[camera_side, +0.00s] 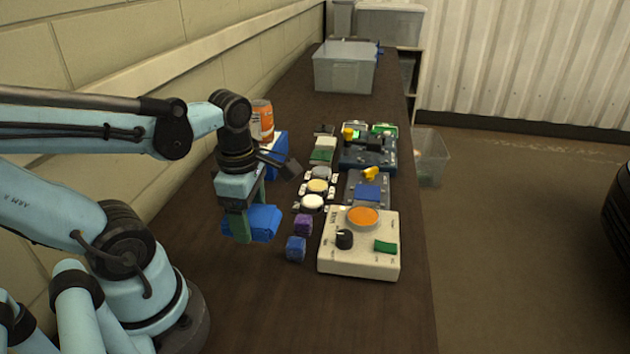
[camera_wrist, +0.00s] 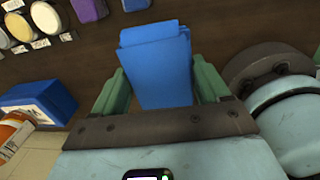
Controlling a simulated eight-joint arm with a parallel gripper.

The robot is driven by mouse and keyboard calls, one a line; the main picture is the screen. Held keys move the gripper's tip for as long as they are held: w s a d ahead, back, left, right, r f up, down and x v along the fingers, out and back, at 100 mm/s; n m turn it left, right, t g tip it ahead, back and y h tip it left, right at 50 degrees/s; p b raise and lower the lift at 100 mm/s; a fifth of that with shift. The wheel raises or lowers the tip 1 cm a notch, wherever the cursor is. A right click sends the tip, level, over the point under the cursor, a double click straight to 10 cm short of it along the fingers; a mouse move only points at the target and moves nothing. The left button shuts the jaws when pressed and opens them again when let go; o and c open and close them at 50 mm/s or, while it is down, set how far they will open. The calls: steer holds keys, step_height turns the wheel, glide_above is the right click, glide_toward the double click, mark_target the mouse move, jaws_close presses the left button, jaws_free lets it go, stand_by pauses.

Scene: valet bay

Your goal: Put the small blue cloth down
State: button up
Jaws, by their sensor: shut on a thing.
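My gripper (camera_side: 252,226) is shut on the small blue cloth (camera_side: 264,222), a folded bright blue block. In the side view it hangs over the dark bench left of the purple and blue blocks. The wrist view shows the cloth (camera_wrist: 158,62) between the two green fingers of my gripper (camera_wrist: 158,88). Whether the cloth touches the bench top cannot be told.
The dark bench (camera_side: 290,310) is bare in front. A purple block (camera_side: 302,224) and a blue block (camera_side: 296,249) lie right of the cloth. A white control box (camera_side: 360,262) stands further right. Round pads, a blue box (camera_side: 280,144), an orange can (camera_side: 262,120) and a grey bin (camera_side: 344,72) are behind.

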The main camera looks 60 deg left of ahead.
steer(key=a+f, duration=0.1)
steer(key=a, duration=0.1)
steer(key=a+f, duration=0.2)
steer(key=a, duration=0.1)
steer(key=a+f, duration=0.1)
steer(key=a, duration=0.1)
steer(key=shift+s+a+f, duration=0.1)
steer(key=shift+a+f, duration=0.15)
steer(key=shift+f, duration=2)
steer(key=shift+f, duration=0.1)
steer(key=o, duration=1.1)
